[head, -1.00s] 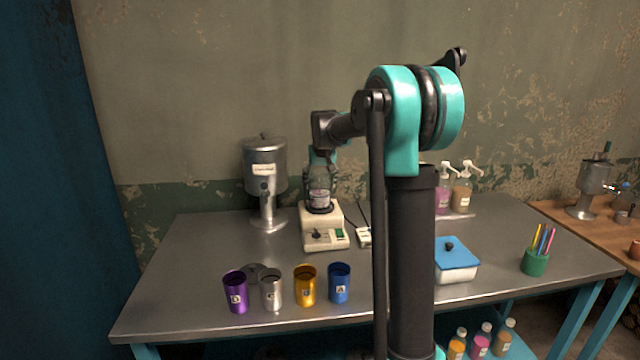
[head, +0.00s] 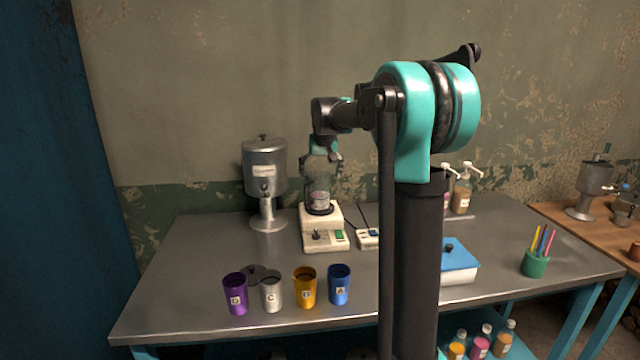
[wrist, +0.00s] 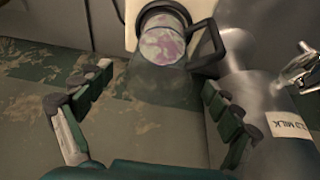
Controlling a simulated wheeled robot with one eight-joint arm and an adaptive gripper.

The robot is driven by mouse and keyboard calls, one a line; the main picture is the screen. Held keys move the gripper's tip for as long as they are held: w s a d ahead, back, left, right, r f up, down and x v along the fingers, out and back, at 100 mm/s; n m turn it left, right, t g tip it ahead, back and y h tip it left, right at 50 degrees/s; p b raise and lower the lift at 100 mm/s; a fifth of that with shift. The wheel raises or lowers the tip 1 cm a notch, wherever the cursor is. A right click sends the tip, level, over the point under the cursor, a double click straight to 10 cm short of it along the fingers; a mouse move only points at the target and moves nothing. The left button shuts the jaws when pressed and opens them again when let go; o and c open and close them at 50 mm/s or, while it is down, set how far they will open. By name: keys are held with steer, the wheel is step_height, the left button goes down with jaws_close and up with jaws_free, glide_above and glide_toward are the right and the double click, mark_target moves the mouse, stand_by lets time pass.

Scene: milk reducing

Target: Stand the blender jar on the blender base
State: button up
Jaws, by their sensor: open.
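The clear blender jar (head: 319,186), with pink and white contents low inside, stands upright on the cream blender base (head: 325,234). In the wrist view the jar (wrist: 162,52) has a dark handle on its right side, and a pale part of the base (wrist: 146,8) shows behind it. My gripper (head: 326,155) is above the jar in the head view. In the wrist view my gripper (wrist: 155,90) is open, with one finger to each side of the jar's near end and clear gaps between. The jar's top edge is hard to make out.
A steel milk dispenser (head: 265,170) stands close left of the blender. Several labelled cups, including a purple one (head: 236,293) and a blue one (head: 340,285), line the table's front. A blue-lidded box (head: 458,262) is at right. The table (head: 200,250) is clear at left.

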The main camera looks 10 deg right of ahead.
steer(key=v, duration=0.7)
steer(key=shift+r, duration=0.2)
